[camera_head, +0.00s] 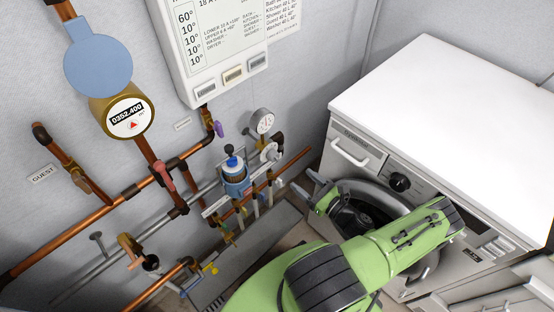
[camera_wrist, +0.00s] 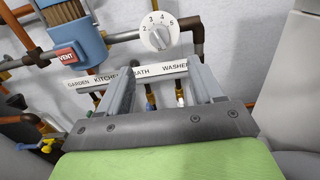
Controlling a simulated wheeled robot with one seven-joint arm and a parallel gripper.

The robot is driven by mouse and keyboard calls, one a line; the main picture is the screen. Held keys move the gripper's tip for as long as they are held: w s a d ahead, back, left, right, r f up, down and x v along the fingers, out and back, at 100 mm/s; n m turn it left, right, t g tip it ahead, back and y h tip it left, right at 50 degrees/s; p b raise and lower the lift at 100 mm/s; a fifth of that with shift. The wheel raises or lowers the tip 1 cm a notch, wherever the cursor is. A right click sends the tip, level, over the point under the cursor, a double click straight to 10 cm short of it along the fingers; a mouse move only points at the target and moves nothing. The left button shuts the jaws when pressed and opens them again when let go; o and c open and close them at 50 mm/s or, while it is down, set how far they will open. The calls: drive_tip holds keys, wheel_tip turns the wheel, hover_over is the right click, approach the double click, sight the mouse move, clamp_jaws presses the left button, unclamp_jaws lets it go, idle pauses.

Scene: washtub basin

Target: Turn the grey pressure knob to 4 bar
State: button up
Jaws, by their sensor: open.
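The light grey round pressure knob (camera_wrist: 157,33) shows near the top of the wrist view, with the numbers 2, 3, 4 and 5 around its upper part. I cannot clearly read which number its mark points to. In the head view the knob (camera_head: 270,152) sits on the pipework below a round gauge (camera_head: 262,121). My gripper (camera_wrist: 162,75) is open and empty, its two fingers apart and below the knob in the wrist view. In the head view my gripper (camera_head: 313,188) is to the right of and lower than the knob, not touching it.
A labelled manifold strip (camera_wrist: 130,75) with several small valves lies below the knob. A blue filter unit (camera_wrist: 75,35) with a red vent tag stands left of it. A washing machine (camera_head: 440,105) stands close on the right in the head view. Copper pipes (camera_head: 100,225) run along the wall.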

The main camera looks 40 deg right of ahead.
sight(278, 160)
drive_tip(key=w, duration=0.4)
drive_tip(key=w+a+b, duration=0.1)
drive_tip(key=w, duration=0.3)
drive_tip(key=w+b, duration=0.1)
drive_tip(key=w, duration=0.3)
drive_tip(key=shift+w+a, duration=0.1)
drive_tip(key=shift+a, duration=0.25)
drive_tip(key=c, duration=1)
drive_tip(key=shift+c, duration=0.2)
drive_tip(key=shift+m, duration=0.3)
drive_tip(key=m, duration=0.3)
drive_tip(key=shift+m, duration=2)
